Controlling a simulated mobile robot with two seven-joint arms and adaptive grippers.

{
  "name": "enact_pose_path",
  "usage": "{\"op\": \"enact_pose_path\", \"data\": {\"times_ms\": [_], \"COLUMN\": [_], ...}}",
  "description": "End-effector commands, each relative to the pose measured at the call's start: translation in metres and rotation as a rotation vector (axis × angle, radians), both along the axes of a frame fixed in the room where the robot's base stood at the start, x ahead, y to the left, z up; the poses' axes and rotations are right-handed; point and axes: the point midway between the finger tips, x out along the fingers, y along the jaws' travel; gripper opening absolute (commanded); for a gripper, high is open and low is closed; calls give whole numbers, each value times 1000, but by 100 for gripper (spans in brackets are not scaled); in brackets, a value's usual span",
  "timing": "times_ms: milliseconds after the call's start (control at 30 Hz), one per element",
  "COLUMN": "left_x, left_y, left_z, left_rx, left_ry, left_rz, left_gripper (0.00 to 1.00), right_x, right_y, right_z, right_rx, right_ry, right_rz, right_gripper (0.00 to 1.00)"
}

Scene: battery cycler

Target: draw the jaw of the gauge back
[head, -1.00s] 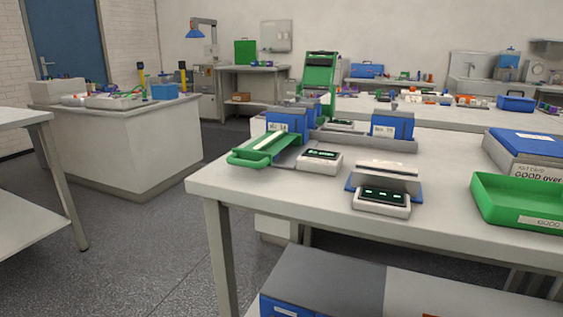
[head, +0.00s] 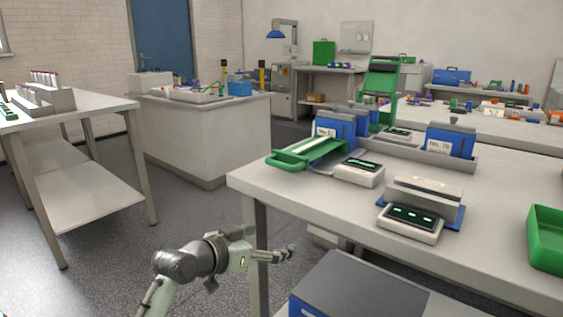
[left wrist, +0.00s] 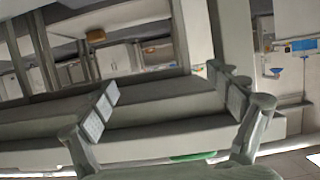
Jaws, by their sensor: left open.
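A display unit (head: 410,222) with a grey upright block and blue base behind it stands near the table's front edge; which device is the gauge, and where its jaw is, I cannot tell for sure. A green-handled slide (head: 300,155) with a pale strip lies left of a second display unit (head: 360,172). A raised green one (head: 380,85) stands behind. My left gripper (head: 288,254) is low, in front of the table and apart from these devices. In the left wrist view its two fingers (left wrist: 163,82) are spread with nothing held. My right gripper is out of view.
The table (head: 490,212) also bears blue numbered blocks (head: 450,138) and a green tray (head: 548,238). A dark-topped cabinet (head: 365,285) stands below its front edge. A shelved bench (head: 90,195) is at left, with open floor between.

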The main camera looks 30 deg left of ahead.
Motion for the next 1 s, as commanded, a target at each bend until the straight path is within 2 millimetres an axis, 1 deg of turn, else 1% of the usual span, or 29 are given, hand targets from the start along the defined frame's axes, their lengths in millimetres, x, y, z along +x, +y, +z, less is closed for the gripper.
{"op": "enact_pose_path", "data": {"times_ms": [33,100,200,300,367,433,533,733,800,900,1000], "left_x": [4,4,1,-2,0,5,20,53,62,70,74], "left_y": [8,16,24,28,28,28,26,23,23,23,22], "left_z": [40,82,124,146,151,153,153,153,152,151,150], "left_rx": [-4,-9,-10,-11,-13,-14,-15,-15,-16,-14,-13], "left_ry": [-92,-196,-301,-356,-370,-374,-373,-370,-370,-368,-367], "left_rz": [0,-2,-4,-6,-5,-5,-6,-6,-5,-6,-6], "left_gripper": [91,91,91,91,91,91,91,91,91,91,91], "right_x": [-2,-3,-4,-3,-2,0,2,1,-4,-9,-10], "right_y": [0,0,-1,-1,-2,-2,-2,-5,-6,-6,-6], "right_z": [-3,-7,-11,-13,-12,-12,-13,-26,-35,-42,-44], "right_rx": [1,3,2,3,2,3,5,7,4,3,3], "right_ry": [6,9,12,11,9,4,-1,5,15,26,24], "right_rz": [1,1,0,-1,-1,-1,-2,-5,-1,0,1], "right_gripper": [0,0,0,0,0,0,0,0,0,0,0]}}
